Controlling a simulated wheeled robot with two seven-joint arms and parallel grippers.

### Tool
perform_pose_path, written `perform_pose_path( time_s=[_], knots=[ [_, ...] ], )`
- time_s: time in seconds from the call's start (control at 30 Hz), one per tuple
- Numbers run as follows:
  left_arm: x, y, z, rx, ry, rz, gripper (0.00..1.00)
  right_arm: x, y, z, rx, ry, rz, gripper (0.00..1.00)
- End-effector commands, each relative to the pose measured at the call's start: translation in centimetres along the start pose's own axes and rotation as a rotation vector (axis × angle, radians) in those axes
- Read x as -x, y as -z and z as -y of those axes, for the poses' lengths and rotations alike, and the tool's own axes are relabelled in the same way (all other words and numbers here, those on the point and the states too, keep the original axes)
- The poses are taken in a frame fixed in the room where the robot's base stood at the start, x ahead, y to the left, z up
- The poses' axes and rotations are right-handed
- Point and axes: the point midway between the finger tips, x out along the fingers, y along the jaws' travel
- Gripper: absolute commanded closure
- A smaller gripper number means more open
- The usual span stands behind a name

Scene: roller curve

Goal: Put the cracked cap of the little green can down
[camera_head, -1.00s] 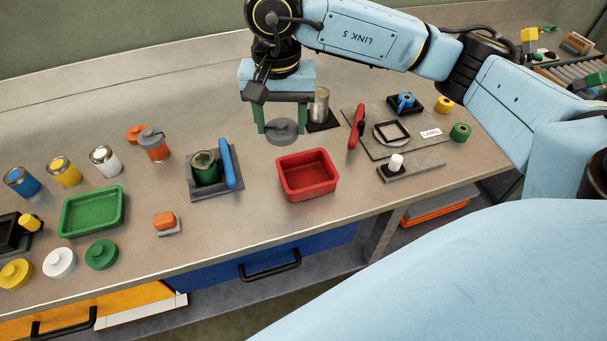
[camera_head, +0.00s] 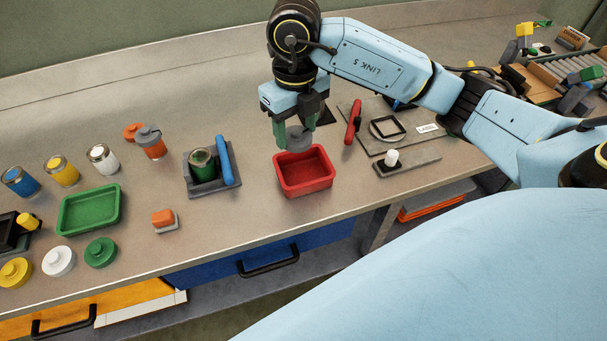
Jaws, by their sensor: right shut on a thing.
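My right gripper (camera_head: 294,134) is shut on a round grey cap (camera_head: 297,142) with a raised knob. It holds the cap over the back edge of the red tray (camera_head: 304,186); the exact height above the tray is hard to tell. The red tray is empty. No crack can be made out on the cap at this size. My left gripper is not in view.
Left of the holder stand an orange can (camera_head: 153,147), white, yellow and blue cans, and an empty green tray (camera_head: 89,209). Loose yellow, white and green caps (camera_head: 101,252) lie in front. A plate with a red handle (camera_head: 353,120) is right of the red tray.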

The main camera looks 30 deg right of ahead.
Motion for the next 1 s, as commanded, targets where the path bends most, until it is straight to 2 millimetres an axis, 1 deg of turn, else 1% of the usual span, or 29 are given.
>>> perform_pose_path(
  time_s=[0.03, 0.1, 0.2, 0.3, 0.4, 0.47, 0.5, 0.57, 0.7, 0.8, 1.0],
  knots=[
    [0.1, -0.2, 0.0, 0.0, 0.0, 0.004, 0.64, -0.2, 0.2, 0.2, -0.109, 0.0, -0.004, 0.74],
    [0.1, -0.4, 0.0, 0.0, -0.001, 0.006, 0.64, -0.4, 0.3, 0.4, -0.267, 0.002, -0.004, 0.74],
    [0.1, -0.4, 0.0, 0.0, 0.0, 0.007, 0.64, -0.7, 0.4, 0.8, -0.458, 0.005, -0.005, 0.74],
    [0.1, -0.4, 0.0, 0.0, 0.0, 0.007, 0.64, -0.9, 0.6, 1.0, -0.599, 0.007, -0.005, 0.74],
    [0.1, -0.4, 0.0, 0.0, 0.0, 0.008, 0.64, -1.0, 0.6, 1.2, -0.688, 0.009, -0.004, 0.74],
    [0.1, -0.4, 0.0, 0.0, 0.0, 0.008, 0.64, -1.3, 0.7, 1.2, -0.718, 0.01, -0.005, 0.74],
    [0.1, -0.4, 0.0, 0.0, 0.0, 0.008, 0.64, -1.8, 0.7, 1.2, -0.729, 0.01, -0.006, 0.74],
    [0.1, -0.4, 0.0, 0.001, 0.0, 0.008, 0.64, -2.8, 0.8, 1.2, -0.738, 0.01, -0.009, 0.74],
    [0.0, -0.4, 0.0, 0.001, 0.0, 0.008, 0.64, -5.5, 0.8, 1.3, -0.739, 0.01, -0.009, 0.74],
    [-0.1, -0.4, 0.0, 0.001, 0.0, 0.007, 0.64, -6.8, 0.7, 1.3, -0.737, 0.01, -0.006, 0.74],
    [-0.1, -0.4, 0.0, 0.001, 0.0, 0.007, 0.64, -8.3, 0.7, 1.3, -0.736, 0.01, -0.006, 0.74]
  ],
)
